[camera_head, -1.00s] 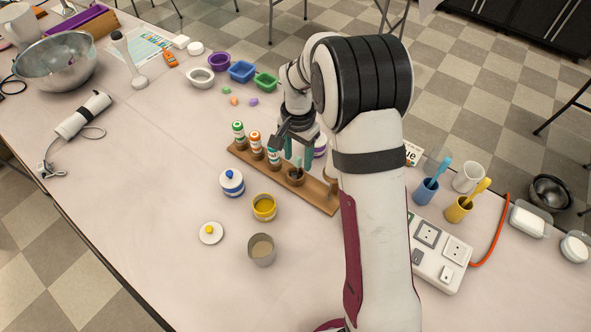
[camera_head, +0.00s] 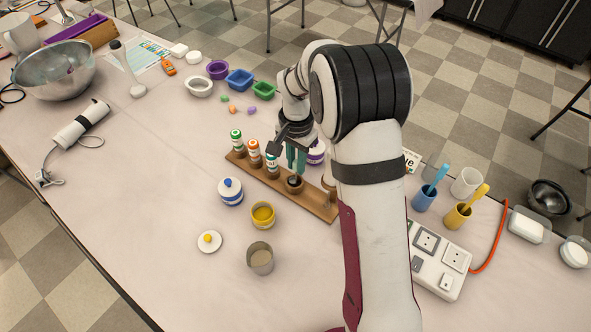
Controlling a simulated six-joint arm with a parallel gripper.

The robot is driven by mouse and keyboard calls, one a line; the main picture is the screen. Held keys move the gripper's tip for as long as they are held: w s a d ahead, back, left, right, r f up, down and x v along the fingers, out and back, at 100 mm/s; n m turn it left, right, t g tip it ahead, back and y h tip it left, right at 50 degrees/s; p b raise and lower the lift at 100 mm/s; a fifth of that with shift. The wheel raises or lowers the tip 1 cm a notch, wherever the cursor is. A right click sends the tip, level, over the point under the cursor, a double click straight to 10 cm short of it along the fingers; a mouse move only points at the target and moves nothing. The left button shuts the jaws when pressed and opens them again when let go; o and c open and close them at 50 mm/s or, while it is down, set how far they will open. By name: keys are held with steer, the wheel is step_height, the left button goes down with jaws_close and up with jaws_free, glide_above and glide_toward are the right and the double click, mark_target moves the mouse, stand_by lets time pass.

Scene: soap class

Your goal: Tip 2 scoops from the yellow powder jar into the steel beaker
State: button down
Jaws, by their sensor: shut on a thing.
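The open yellow powder jar (camera_head: 263,216) stands upright on the table, with yellow powder inside. Its white lid with a yellow knob (camera_head: 209,242) lies apart to the left. The steel beaker (camera_head: 260,259) stands just in front of the jar, with no yellow visible in it. My gripper (camera_head: 296,164) is behind and right of the jar, over a dark round holder (camera_head: 295,184) in the wooden rack. Its teal fingers are close together, shut on a thin thing at the holder, apparently the scoop, which is mostly hidden.
The wooden rack (camera_head: 322,205) carries several small bottles left of my gripper. A blue-lidded jar (camera_head: 230,192) stands left of the yellow jar, and a purple-banded jar (camera_head: 317,153) behind the rack. My arm hides table on the right. The front left table is clear.

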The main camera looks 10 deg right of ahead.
step_height(320, 180, up, 13)
steer(key=shift+r, duration=0.15)
steer(key=s+a+f+n, duration=0.6)
steer(key=s+a, duration=0.1)
steer(key=a, duration=0.2)
steer(key=f, duration=0.9)
steer(key=shift+s+d+f, duration=0.1)
steer(key=shift+s+d, duration=0.1)
steer(key=shift+s, duration=0.15)
stand_by(0.4)
step_height(320, 180, up, 9)
stand_by(0.5)
stand_by(0.3)
